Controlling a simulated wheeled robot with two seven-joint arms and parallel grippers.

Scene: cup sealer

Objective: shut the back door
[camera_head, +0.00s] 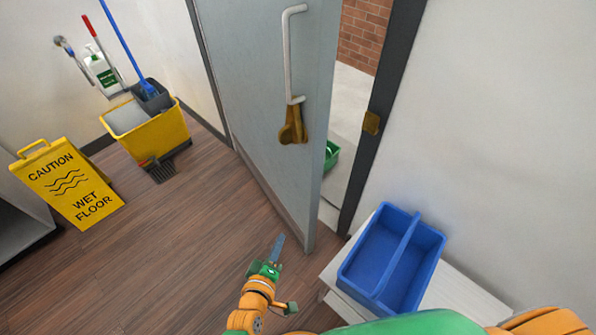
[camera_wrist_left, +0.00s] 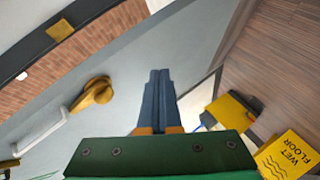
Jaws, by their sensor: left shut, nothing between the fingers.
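The grey back door (camera_head: 250,70) stands ajar, with a gap between its free edge and the dark door frame (camera_head: 385,95). It has a long white pull handle (camera_head: 288,55) and a brass latch fitting (camera_head: 292,125) below. In the left wrist view the door (camera_wrist_left: 205,45) fills the middle, with the brass fitting (camera_wrist_left: 92,95) at left. My left gripper (camera_head: 279,240) is shut and empty, low in front of the door's free edge. Its closed fingers (camera_wrist_left: 159,80) point toward the door panel; I cannot tell whether they touch it. My right gripper is out of view.
A blue divided bin (camera_head: 392,258) sits on a white cabinet (camera_head: 455,290) right of the doorway. A yellow mop bucket (camera_head: 150,128) and a wet floor sign (camera_head: 70,185) stand at left. A green object (camera_head: 331,156) shows in the gap. Wooden floor between is clear.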

